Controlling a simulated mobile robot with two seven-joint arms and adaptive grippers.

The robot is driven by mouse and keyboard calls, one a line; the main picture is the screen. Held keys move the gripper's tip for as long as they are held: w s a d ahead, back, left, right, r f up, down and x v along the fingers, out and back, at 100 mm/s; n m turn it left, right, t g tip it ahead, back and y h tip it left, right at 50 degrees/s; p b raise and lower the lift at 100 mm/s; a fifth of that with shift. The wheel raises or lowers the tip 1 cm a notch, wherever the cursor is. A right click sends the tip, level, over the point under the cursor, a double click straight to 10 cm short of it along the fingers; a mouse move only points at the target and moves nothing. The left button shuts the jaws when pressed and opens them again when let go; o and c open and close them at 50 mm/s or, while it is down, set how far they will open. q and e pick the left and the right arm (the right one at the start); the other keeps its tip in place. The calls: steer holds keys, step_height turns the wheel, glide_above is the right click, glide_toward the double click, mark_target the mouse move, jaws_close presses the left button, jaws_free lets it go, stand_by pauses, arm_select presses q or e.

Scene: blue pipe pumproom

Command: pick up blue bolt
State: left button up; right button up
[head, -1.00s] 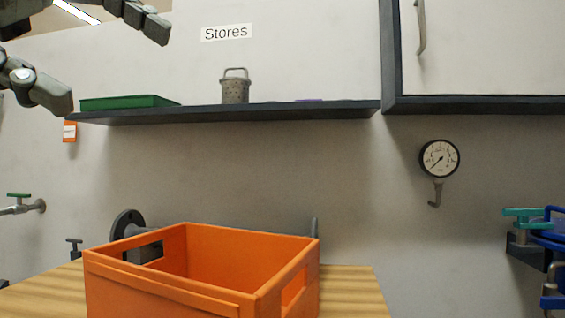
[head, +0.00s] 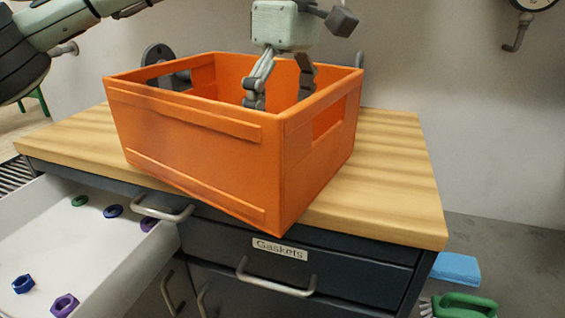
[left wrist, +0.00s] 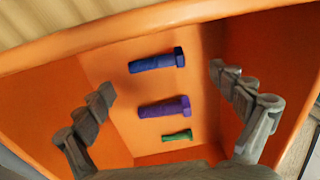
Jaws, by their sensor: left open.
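The blue bolt (left wrist: 156,62) lies on the floor of the orange crate (head: 190,140) in the left wrist view, with its hexagonal head to the right. A purple bolt (left wrist: 165,107) and a small green bolt (left wrist: 176,136) lie beside it, roughly parallel. The crate's front wall hides the bolts in the head view. My left gripper (head: 280,92) is open, pointing down with its fingers inside the crate. In the left wrist view its fingers (left wrist: 160,88) are wide apart on either side of the bolts, touching none of them. My right gripper is not in view.
The crate stands on a wooden worktop (head: 400,180); its walls surround my left fingers. An open drawer (head: 60,240) at the left holds several coloured nuts. A drawer labelled Gaskets (head: 280,250) is shut. The worktop's right side is clear.

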arm_select(q)
step_height(320, 180, down, 4)
steer(key=shift+w+f, duration=0.15)
steer(key=shift+f, duration=0.1)
steer(key=shift+r, duration=0.1)
steer(key=c, duration=1.4)
